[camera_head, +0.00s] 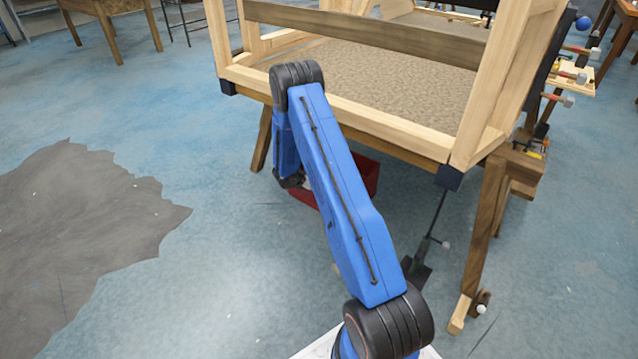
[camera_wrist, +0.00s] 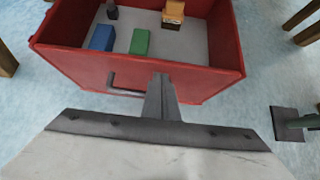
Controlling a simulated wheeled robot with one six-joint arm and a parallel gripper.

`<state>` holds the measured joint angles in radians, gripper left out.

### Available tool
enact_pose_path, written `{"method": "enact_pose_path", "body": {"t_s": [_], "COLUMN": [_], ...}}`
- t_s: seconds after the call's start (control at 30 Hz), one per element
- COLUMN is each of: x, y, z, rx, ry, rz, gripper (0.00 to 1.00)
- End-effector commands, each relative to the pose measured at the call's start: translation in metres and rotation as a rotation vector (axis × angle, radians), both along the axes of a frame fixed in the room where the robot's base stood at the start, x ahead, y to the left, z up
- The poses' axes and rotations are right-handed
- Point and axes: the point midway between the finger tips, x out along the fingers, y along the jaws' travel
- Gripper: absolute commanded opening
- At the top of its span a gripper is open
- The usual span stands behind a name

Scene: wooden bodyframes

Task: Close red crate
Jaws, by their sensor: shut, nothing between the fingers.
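The red crate (camera_wrist: 62,60) fills the upper wrist view, its top uncovered. Inside lie a blue block (camera_wrist: 101,38), a green block (camera_wrist: 140,42), an orange-yellow item (camera_wrist: 173,14) and a small dark object (camera_wrist: 112,10). A dark handle (camera_wrist: 112,84) is on its near wall. My gripper (camera_wrist: 160,82) is shut and empty, in front of that near wall, right of the handle. I cannot tell whether it touches the wall. In the head view the crate (camera_head: 366,172) is low under a wooden frame, mostly hidden behind my arm, which also hides the fingertips.
The wooden frame (camera_head: 390,125) stands over the crate, with legs (camera_head: 482,230) at the right. A dark metal foot (camera_head: 418,270) is on the floor right of my arm; it also shows in the wrist view (camera_wrist: 290,122). The blue floor on the left is open, with a grey patch (camera_head: 85,235).

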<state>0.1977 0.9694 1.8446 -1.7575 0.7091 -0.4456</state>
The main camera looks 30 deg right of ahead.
Motion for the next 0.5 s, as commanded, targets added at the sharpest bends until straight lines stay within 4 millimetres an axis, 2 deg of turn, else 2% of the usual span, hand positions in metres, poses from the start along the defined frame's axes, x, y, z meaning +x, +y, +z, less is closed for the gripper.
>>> {"method": "enact_pose_path", "body": {"t_s": [0.1,0.5], "x": [0.003,-0.016], "y": [0.023,0.073], "z": [0.005,0.055], "rx": [0.001,0.001], "ry": [-0.001,0.000], "rz": [0.003,0.001], "gripper": [0.00,0.00]}}
